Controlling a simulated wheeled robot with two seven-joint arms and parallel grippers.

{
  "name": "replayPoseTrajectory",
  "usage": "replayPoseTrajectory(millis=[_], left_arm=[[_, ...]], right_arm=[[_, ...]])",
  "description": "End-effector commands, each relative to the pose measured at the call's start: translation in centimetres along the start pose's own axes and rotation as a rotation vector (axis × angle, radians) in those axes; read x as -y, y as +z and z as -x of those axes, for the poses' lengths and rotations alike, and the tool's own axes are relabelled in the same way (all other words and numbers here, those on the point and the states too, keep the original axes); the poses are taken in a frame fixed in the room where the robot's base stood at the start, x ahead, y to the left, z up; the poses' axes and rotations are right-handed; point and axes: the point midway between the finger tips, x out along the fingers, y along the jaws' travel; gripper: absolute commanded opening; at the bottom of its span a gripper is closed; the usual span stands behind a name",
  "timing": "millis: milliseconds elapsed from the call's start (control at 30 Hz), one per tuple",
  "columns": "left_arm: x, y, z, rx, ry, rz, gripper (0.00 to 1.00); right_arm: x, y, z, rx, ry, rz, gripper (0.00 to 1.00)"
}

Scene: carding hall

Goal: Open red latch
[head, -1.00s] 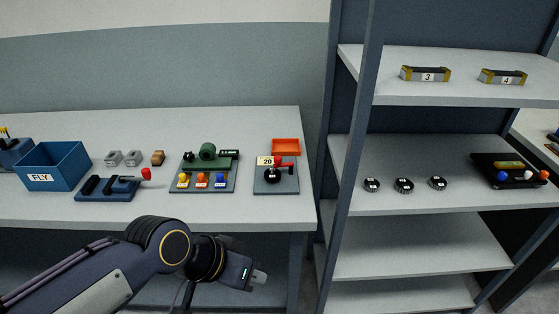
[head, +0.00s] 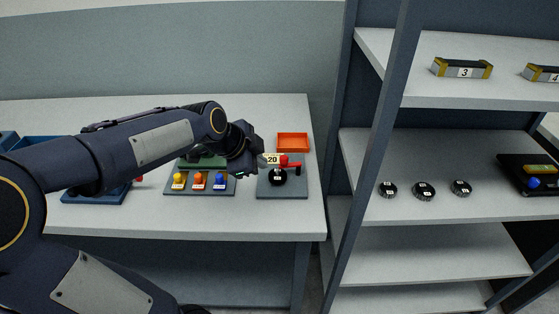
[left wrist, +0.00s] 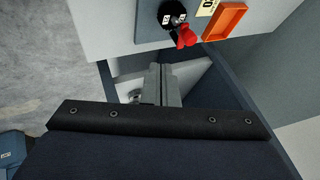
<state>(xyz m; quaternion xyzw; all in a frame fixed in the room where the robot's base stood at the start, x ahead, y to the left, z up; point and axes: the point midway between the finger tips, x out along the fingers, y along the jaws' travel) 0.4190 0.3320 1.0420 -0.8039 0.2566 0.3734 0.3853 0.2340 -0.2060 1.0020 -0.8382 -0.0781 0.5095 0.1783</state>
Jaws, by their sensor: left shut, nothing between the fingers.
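The red latch (head: 287,162) is a small red lever on a blue-grey plate (head: 297,187) at the right end of the bench, beside a black knob (head: 277,178) and a tag marked 20 (head: 271,158). In the left wrist view the red latch (left wrist: 187,38) shows at the top, with the knob partly hidden behind it. My left gripper (head: 257,153) is just left of the tag, apart from the latch as far as I can tell. Its fingers (left wrist: 161,70) are shut and empty in the left wrist view. My right gripper is out of view.
An orange tray (head: 293,137) lies behind the plate. A panel with yellow, orange and blue knobs (head: 199,191) is to the left, partly under my arm. A shelf unit (head: 365,180) stands close on the right. My arm covers much of the blue bin (head: 47,144).

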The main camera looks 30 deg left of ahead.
Motion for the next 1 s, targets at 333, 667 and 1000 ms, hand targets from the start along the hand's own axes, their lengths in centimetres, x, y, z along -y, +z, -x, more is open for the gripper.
replayPoseTrajectory(millis=[333, 667, 1000], left_arm=[[-0.2, 0.0, -2.7, 0.002, 0.007, 0.001, 0.0], [-0.2, 0.1, -9.8, 0.003, 0.007, 0.003, 0.0], [3.2, 0.0, -11.7, 0.001, 0.002, 0.003, 0.0]], right_arm=[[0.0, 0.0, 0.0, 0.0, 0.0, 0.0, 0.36], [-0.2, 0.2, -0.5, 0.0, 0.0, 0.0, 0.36], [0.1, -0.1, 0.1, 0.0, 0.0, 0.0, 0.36]])
